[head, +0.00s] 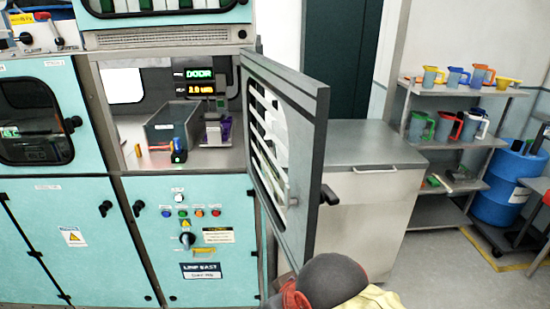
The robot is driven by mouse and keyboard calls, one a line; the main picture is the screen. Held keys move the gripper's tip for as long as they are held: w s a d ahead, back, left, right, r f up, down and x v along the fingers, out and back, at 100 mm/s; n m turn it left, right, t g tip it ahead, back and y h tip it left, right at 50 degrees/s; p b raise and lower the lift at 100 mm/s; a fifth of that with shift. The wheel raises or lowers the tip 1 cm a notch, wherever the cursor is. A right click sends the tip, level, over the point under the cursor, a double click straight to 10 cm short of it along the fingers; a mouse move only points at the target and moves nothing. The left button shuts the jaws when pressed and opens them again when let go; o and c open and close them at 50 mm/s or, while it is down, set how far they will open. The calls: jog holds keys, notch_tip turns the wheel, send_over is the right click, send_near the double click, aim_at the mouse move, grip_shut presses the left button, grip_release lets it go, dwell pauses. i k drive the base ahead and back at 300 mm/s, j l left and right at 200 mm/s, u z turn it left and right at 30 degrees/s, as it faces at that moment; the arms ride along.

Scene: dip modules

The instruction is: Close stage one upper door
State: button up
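The stage one upper door (318,135) is a grey-framed panel with a white slatted inner side. It stands swung wide open, out from the teal cabinet, and seems hinged at the right edge of the opening. Its black handle (330,195) sticks out to the right, low on the outer edge. The open compartment (215,155) behind it is lit and uncovered.
In the compartment are a grey tray (171,128), a purple-based device (217,125) and a DOOR display (200,74). The lower panel (185,245) has buttons. A steel-topped cabinet (372,150), a jug shelf (465,92) and a blue barrel (500,190) stand right.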

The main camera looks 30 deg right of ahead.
aim_at(304, 101)
jog(key=l+u, duration=0.25)
jog(key=l, duration=0.2)
jog(key=k+l+u, duration=0.25)
jog(key=l, duration=0.2)
jog(key=i+l, duration=0.15)
jog(key=l, duration=0.2)
jog(key=i+l+u, duration=0.1)
jog(key=l, duration=0.2)
